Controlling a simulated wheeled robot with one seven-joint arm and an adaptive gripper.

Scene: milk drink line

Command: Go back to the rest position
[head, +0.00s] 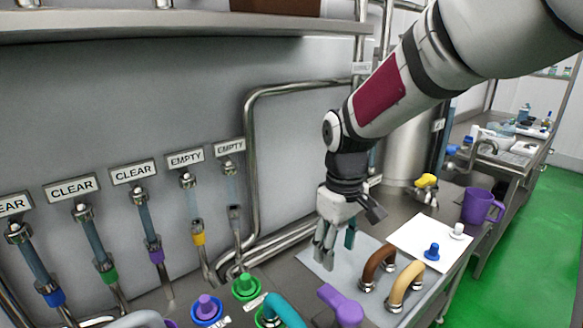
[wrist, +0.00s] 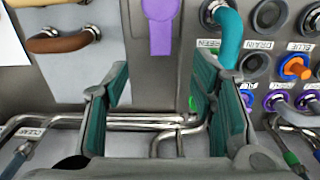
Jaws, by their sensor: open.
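My gripper (head: 334,240) hangs at the end of my arm above the steel counter, pointing down, close to the wall pipes. In the wrist view my gripper (wrist: 165,110) shows two teal-padded fingers spread apart with nothing between them. Beyond the fingers are the counter, a purple handle (wrist: 160,22) and bent steel pipes (wrist: 140,122). In the head view the purple handle (head: 342,304) is below and in front of my gripper, apart from it.
Brown (head: 379,266) and tan (head: 406,284) hoses arch up from the counter at right. A teal hose (head: 283,309) and green knob (head: 246,286) are in front. A purple mug (head: 481,206) stands near the right edge. Labelled wall tubes (head: 92,240) line the left. Green floor (head: 530,240) is clear.

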